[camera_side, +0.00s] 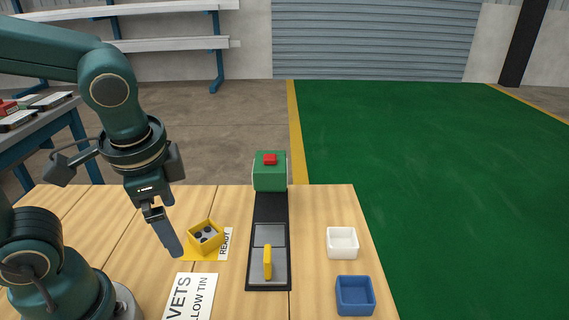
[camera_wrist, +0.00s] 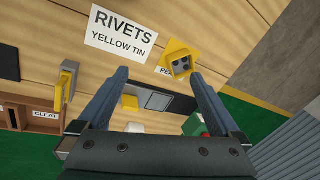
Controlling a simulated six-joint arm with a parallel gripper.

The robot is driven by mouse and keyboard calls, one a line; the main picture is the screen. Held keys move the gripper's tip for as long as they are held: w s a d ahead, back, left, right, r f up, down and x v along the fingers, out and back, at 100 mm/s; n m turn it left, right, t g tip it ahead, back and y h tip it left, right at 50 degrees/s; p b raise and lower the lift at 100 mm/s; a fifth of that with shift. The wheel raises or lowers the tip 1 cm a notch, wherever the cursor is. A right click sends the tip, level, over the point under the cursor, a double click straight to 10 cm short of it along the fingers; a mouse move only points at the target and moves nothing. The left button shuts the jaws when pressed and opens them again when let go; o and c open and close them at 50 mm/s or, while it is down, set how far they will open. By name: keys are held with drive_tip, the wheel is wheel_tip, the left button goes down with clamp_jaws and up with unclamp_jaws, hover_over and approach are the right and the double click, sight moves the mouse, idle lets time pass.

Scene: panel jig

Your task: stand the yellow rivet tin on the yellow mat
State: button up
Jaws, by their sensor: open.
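The yellow rivet tin (camera_side: 206,237) is an open square box with dark round pieces inside. It stands on the yellow mat (camera_side: 189,254), open side up and turned at an angle to the mat. The mat carries a READY label. The tin also shows in the wrist view (camera_wrist: 181,66), beyond the fingertips, with part of the mat (camera_wrist: 174,46) beside it. My gripper (camera_side: 168,232) is to the left of the tin in the side view, apart from it. In the wrist view my gripper (camera_wrist: 161,75) has its fingers spread with nothing held between them.
A white card reading RIVETS YELLOW TIN (camera_wrist: 124,30) lies near the mat. Right of the mat is a dark track (camera_side: 270,215) with grey plates, a yellow handle (camera_side: 267,262) and a green block (camera_side: 270,176). A white tray (camera_side: 342,242) and blue tray (camera_side: 355,295) stand farther right.

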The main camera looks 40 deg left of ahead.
drive_tip(key=shift+d+r+n+t+h, duration=0.6)
drive_tip(key=shift+n+t, duration=0.35)
drive_tip(key=shift+n, duration=0.25)
drive_tip(key=shift+d+r+n+t+h, duration=0.55)
drive_tip(key=shift+n+t, duration=0.4)
drive_tip(key=shift+n, duration=0.25)
